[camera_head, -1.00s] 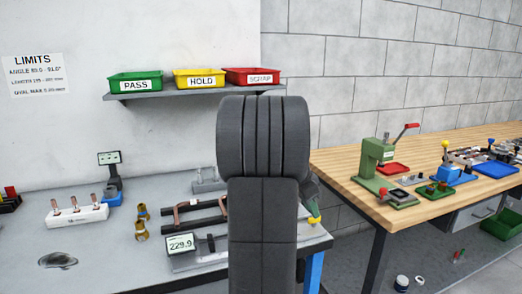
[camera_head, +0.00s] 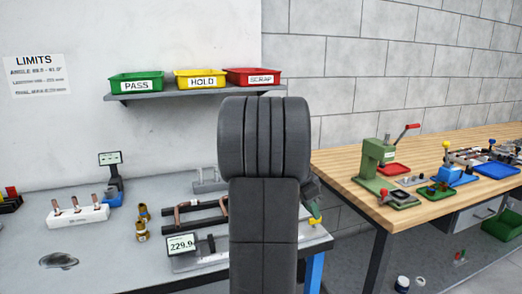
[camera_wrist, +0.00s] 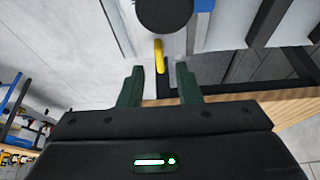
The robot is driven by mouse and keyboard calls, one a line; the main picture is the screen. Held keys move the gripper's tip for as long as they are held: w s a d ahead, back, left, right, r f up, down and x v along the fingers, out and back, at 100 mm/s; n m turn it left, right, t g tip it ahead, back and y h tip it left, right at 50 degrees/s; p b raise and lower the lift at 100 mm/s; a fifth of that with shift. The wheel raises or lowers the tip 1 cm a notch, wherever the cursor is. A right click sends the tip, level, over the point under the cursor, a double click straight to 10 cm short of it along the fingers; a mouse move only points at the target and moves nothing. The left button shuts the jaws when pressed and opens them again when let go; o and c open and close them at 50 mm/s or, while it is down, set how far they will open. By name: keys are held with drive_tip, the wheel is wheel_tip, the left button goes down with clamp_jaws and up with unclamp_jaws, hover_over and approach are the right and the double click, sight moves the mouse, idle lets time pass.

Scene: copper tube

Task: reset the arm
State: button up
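My gripper (camera_wrist: 160,68) shows in the wrist view with its two dark green fingers apart and nothing between their tips. A yellow curved piece (camera_wrist: 159,55) and a dark round part (camera_wrist: 164,12) lie beyond the fingertips; I cannot tell whether they are close. In the head view my own dark arm stands upright in the middle and hides part of the grey bench (camera_head: 100,270). Only a small part of my wrist end shows right of the arm, beside a yellow bit (camera_head: 316,221) near the bench's right end.
Copper tubes lie on a black rack (camera_head: 200,222) behind a 229.9 display (camera_head: 181,245). A white block (camera_head: 78,217) with copper pieces and brass fittings (camera_head: 142,230) stand left. Green, yellow and red bins (camera_head: 200,79) sit on a shelf. A wooden bench (camera_head: 340,165) with a green press (camera_head: 374,160) is right.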

drive_tip(key=v, duration=1.1)
drive_tip(key=x, duration=1.3)
drive_tip(key=shift+d+f, duration=0.25)
drive_tip(key=shift+f, duration=0.2)
drive_tip(key=shift+r+n+t+p, duration=0.15)
drive_tip(key=shift+n+t+p, duration=0.3)
drive_tip(key=shift+n, duration=0.55)
drive_tip(key=n+y+p, duration=0.1)
drive_tip(key=n+p, duration=0.1)
drive_tip(key=n, duration=0.1)
drive_tip(key=shift+s+t, duration=0.1)
drive_tip(key=shift+t, duration=0.25)
drive_tip(key=n+t+y+p, duration=0.1)
drive_tip(key=n+p, duration=0.3)
drive_tip(key=p, duration=0.1)
drive_tip(key=shift+d+n, duration=0.15)
drive_tip(key=shift+n, duration=0.15)
drive_tip(key=v, duration=1.2)
drive_tip(key=shift+d+b, duration=0.15)
drive_tip(key=shift+b, duration=0.2)
drive_tip(key=shift+s, duration=0.2)
